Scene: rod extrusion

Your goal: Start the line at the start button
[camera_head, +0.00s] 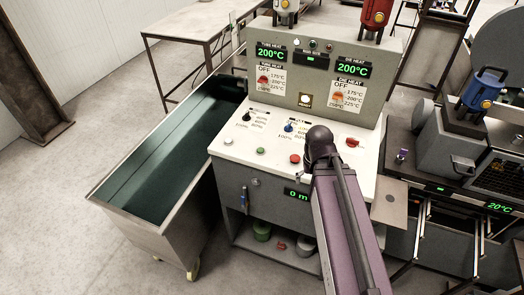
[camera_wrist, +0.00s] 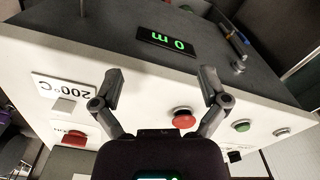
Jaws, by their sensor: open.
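The control console (camera_head: 340,165) has a sloped white top. A green button (camera_head: 261,150) sits on its front part, between a white button (camera_head: 228,141) and a red button (camera_head: 295,158). In the wrist view the green button (camera_wrist: 241,126) is right of the red button (camera_wrist: 183,118), and the white one (camera_wrist: 282,132) is farther right. My gripper (camera_wrist: 160,75) is open and empty. Its fingers are spread over the console front, with the red button near the right finger and the green button outside them. In the head view my arm mostly hides the gripper.
A "0 m" display (camera_head: 297,194) is on the console front. Heat dials and 200°C displays (camera_head: 271,54) are on the back panel. Selector knobs (camera_head: 288,127) stand on the top. A green-lined bin (camera_head: 165,145) is left; a machine reading 20°C (camera_head: 499,208) is right.

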